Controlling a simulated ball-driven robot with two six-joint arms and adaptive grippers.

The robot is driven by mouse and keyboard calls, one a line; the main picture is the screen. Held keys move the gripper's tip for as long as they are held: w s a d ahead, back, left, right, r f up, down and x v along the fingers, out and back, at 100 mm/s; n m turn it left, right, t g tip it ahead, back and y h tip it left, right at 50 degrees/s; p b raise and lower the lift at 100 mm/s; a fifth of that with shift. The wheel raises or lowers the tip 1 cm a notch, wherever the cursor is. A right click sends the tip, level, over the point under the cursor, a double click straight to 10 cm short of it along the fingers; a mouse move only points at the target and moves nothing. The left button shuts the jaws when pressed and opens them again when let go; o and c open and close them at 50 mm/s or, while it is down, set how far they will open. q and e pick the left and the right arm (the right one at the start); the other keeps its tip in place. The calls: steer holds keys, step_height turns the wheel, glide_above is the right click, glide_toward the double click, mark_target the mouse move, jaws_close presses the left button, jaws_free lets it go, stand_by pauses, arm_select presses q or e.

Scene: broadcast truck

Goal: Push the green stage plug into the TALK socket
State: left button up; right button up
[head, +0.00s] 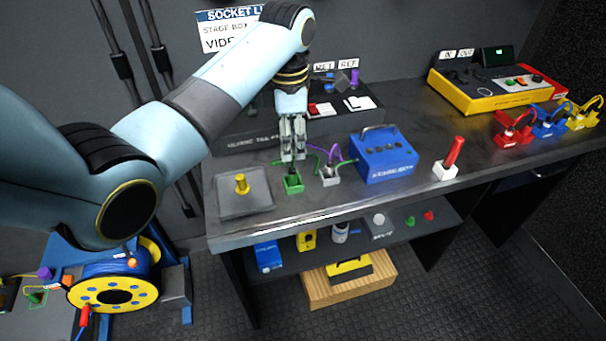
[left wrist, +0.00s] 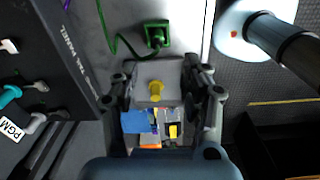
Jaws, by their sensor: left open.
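The green stage plug appears to stand in a small green holder (head: 293,184) near the bench's front edge; a green cable runs from it. In the left wrist view the green holder (left wrist: 157,34) lies at the top, beyond the fingers. My left gripper (head: 292,156) points down just above and behind the plug in the head view, open; in the left wrist view its fingers (left wrist: 164,88) stand apart with nothing held. A dark labelled panel (head: 248,143) stands at the back, partly behind my arm. I cannot make out the TALK socket. My right gripper is not in view.
A grey plate (head: 232,204) with a yellow peg is left of the holder. A grey holder (head: 330,177) with a purple cable and a blue box (head: 386,165) are close on the right. A white holder (head: 445,171) has a red handle. Bare bench lies between it and the red box (head: 513,134).

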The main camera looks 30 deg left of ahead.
mark_target(292, 168)
arm_select(q)
steer(key=shift+w+r+n, duration=0.4)
steer(key=shift+r+n, duration=0.1)
steer(key=shift+w+d+f, duration=0.1)
steer(key=shift+f, duration=0.1)
step_height(292, 168, down, 5)
steer(key=shift+r, duration=0.1)
steer(key=f, duration=0.4)
steer(key=shift+s+a+f, duration=0.15)
steer(key=shift+s+a, duration=0.15)
steer(key=shift+f, duration=0.55)
jaws_close()
